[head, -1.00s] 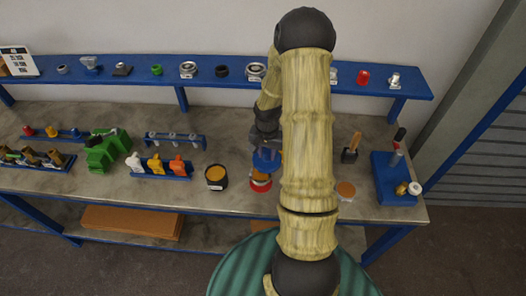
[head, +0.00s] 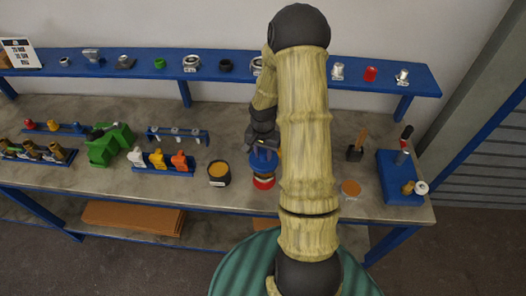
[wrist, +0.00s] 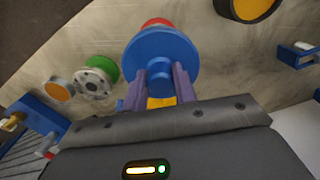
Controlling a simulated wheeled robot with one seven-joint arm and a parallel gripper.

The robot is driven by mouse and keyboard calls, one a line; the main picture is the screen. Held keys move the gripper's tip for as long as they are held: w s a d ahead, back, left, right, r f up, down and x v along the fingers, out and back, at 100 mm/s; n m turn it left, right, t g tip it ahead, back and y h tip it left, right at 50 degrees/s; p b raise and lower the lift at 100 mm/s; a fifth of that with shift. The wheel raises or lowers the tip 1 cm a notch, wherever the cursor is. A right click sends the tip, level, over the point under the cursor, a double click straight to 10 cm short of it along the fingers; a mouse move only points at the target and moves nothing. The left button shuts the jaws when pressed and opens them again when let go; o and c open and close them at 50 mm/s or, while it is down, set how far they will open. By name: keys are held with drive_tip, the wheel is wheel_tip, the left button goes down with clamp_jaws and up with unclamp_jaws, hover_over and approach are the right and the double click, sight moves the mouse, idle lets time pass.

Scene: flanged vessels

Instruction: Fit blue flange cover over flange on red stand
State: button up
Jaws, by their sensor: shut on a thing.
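The blue flange cover (head: 264,160) is a round disc with a knob. My gripper (wrist: 161,85) is shut on the cover's knob, with purple-grey fingers on both sides. The cover also shows in the wrist view (wrist: 160,60), its disc face toward the camera. The red stand (head: 263,183) is directly below the cover in the head view, and a red edge shows behind the disc in the wrist view (wrist: 157,22). The flange on the stand is mostly hidden by the cover. I cannot tell whether the cover touches it.
A green stand with a grey flange (wrist: 97,76) is beside the cover in the wrist view. A black cup with orange contents (head: 219,174) stands left of the red stand. A blue fixture (head: 400,175) is at the bench's right end. A blue shelf (head: 130,62) runs behind.

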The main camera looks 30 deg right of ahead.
drive_tip(key=shift+s+d+f+b, duration=0.1)
drive_tip(key=shift+s+f+b, duration=0.15)
drive_tip(key=shift+f+b, duration=0.5)
drive_tip(key=shift+f, duration=0.15)
drive_tip(key=shift+w, duration=0.1)
drive_tip(key=shift+f+b, duration=1.5)
drive_tip(key=shift+f, duration=0.75)
drive_tip(key=o, duration=1)
drive_tip(key=shift+o, duration=0.2)
drive_tip(key=shift+r, duration=0.15)
wheel_tip(320, 180, up, 17)
drive_tip(key=b, duration=0.2)
drive_tip(key=shift+b, duration=0.3)
drive_tip(key=shift+r, duration=0.1)
